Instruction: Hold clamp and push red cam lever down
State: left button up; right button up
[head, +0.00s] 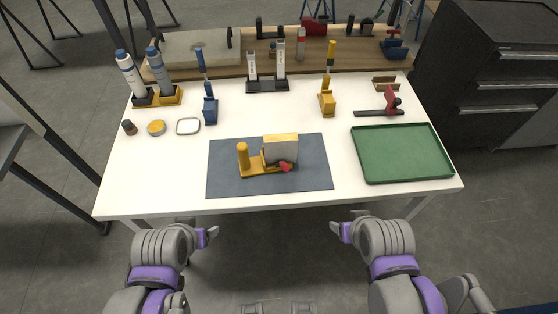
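A yellow clamp (253,171) lies on the dark grey mat (225,181) near the front middle of the table. It has an upright rounded yellow post (243,157) at its left end. A pale block with a tan top (281,151) stands on its right part. A small red lever (286,167) shows at the clamp's front right, low by the block's base. My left gripper (209,237) and my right gripper (345,231) are both in front of the table edge, apart from the clamp. I see no object in either, and their finger gaps are unclear.
A green tray (403,179) lies at the right. A red-handled tool (390,104) and a yellow upright tool (327,101) stand behind. Bottles (131,75), a blue tool (210,108) and small round items are at the left. White table (160,190) is clear around the mat.

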aim_at(282, 165)
jog(key=j+z, duration=0.7)
jog(key=k+j+z, duration=0.15)
jog(key=j+z, duration=0.2)
jog(key=i+j, duration=0.4)
jog(key=i, duration=0.05)
